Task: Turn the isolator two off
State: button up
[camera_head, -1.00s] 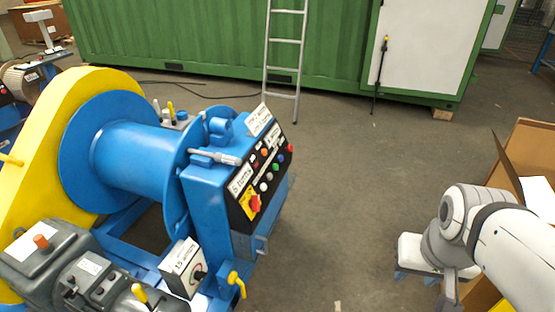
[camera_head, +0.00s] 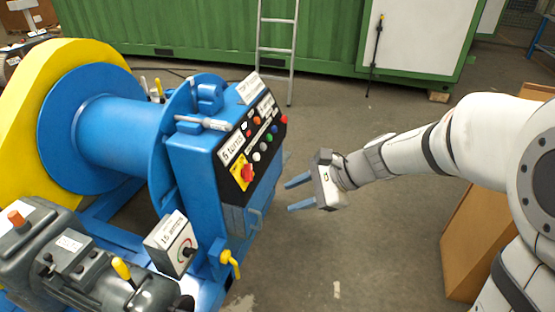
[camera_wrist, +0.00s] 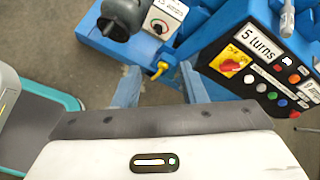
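A red rotary switch on a yellow plate (camera_head: 247,172) sits low on the black panel of the blue machine, below a "5 turns" label. It also shows in the wrist view (camera_wrist: 231,66). A white box with a black knob (camera_head: 188,252) stands lower left of the panel; the wrist view shows it at the top (camera_wrist: 160,26). I cannot read which switch is isolator two, nor a clear on or off position. My gripper (camera_head: 287,196) is open and empty, right of the panel and apart from it. Its two blue fingers (camera_wrist: 157,80) point toward the machine.
The panel (camera_head: 262,135) carries several coloured buttons. A yellow-handled valve (camera_head: 230,263) sticks out right of the white box. A ladder (camera_head: 278,48) leans on the green container (camera_head: 215,30). A brown carton (camera_head: 478,240) is at right.

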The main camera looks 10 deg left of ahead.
jog(key=w+a+f+m+t+y+b, duration=0.2)
jog(key=w+a+f+m+y+b, duration=0.35)
jog(key=w+a+f+m, duration=0.45)
jog(key=m+t+b, duration=0.6)
jog(key=m, duration=0.4)
send_near(252, 175)
jog(key=a, duration=0.2)
jog(key=shift+t, duration=0.4)
jog(key=b+x, duration=0.1)
jog(key=x, duration=0.7)
jog(key=shift+w+d+f+b, duration=0.1)
jog(key=shift+w+f+b, duration=0.1)
jog(key=shift+b, duration=0.1)
jog(key=shift+c, duration=0.4)
